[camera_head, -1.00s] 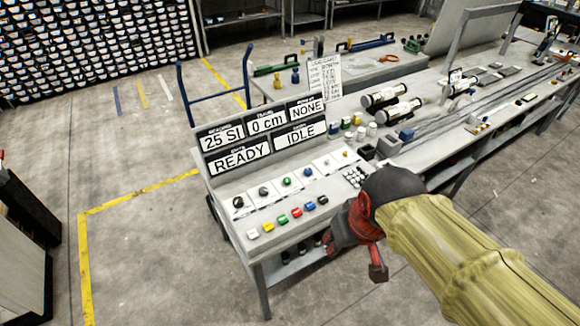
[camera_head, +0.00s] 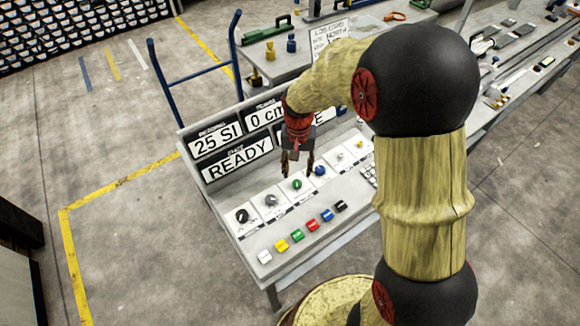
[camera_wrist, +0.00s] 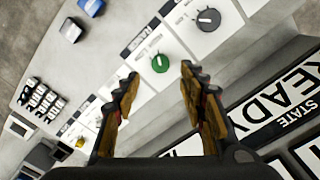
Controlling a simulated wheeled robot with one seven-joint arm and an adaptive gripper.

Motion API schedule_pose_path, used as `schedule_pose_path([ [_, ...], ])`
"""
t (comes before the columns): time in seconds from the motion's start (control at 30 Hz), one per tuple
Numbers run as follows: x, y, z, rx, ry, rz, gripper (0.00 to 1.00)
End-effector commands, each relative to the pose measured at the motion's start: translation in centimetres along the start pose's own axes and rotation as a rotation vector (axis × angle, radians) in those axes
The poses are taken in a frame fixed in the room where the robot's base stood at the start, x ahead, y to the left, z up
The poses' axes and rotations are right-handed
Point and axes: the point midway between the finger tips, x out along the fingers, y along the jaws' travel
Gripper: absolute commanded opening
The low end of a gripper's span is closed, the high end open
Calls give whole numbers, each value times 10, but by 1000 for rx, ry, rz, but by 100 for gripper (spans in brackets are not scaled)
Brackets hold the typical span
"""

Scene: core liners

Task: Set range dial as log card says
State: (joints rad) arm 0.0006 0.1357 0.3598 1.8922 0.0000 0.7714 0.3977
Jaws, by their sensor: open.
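The console's dials sit in a row on white plates: a black dial (camera_head: 243,216), a grey dial (camera_head: 271,200), a green dial (camera_head: 296,184), a blue dial (camera_head: 320,171) and smaller ones to the right. My gripper (camera_head: 297,172) points down over the row, open and empty, by the green dial. In the wrist view the green dial (camera_wrist: 160,63) shows beyond the gap between my fingertips (camera_wrist: 160,80), untouched.
Display panels (camera_head: 218,140) read 25 SI and READY; others are partly covered by my arm. Colored buttons (camera_head: 297,233) line the console's front. A blue tubular frame (camera_head: 196,72) stands behind left. A rear bench (camera_head: 275,68) holds cases. Floor at left is clear.

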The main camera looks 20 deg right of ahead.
Motion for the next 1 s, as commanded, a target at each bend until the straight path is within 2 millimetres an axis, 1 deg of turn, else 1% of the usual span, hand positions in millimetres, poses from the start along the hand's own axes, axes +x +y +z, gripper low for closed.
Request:
schedule_pose_path([
  [0.03,-3,-2,-4,24,11,-5,42],
  [0.13,-2,-2,-5,60,15,-7,42],
  [0.23,2,-2,-5,75,16,-7,42],
  [0.37,19,-2,-4,75,12,-6,42],
  [0.6,56,-2,-4,74,13,-6,42],
  [0.7,66,-2,-5,74,15,-7,42],
  [0.83,74,-2,-5,74,15,-7,42],
  [1.0,76,-2,-6,73,16,-7,42],
])
